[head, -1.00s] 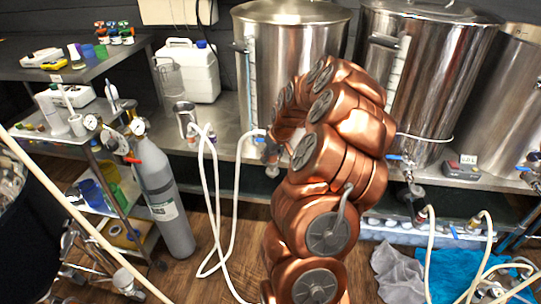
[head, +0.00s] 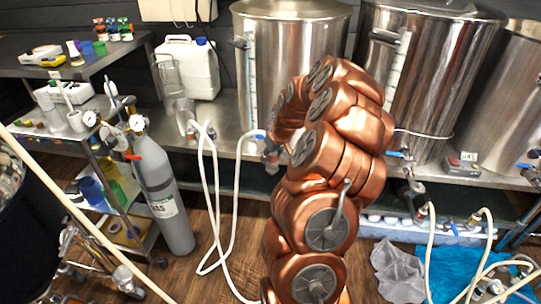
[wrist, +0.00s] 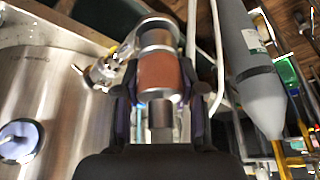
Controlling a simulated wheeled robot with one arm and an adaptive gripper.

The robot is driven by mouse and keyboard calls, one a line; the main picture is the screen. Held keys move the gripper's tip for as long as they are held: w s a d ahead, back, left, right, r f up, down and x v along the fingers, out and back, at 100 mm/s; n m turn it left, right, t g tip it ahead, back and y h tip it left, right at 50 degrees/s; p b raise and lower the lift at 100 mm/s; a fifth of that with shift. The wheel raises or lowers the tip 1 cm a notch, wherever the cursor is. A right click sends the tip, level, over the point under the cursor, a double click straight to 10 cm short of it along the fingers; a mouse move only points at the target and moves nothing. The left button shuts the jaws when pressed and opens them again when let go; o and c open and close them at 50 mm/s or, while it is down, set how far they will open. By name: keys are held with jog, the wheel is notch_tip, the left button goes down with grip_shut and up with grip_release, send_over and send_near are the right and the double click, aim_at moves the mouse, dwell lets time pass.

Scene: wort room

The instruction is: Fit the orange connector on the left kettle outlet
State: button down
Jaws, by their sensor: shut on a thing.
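In the wrist view my gripper (wrist: 158,103) is shut on the orange connector (wrist: 160,76), a metal fitting with an orange-brown band. One dark finger is on each side of the band. The connector's silver end points away from the palm. The left kettle (wrist: 42,100) fills the left of the wrist view. Its metal outlet (wrist: 104,72) sticks out close to the connector's left; I cannot tell whether they touch. In the head view the left kettle (head: 290,60) stands behind my copper arm, which mostly hides the gripper and the connector. A blue valve handle (head: 254,134) shows beside the arm.
White hose (head: 236,200) hangs in a loop left of my arm. A grey gas cylinder (head: 163,190) stands farther left, beside a cart. A second kettle (head: 425,80) stands to the right. Hoses and a blue cloth (head: 450,270) lie at lower right.

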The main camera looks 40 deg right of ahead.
jog(key=shift+f, duration=0.3)
jog(key=c, duration=0.6)
grip_release()
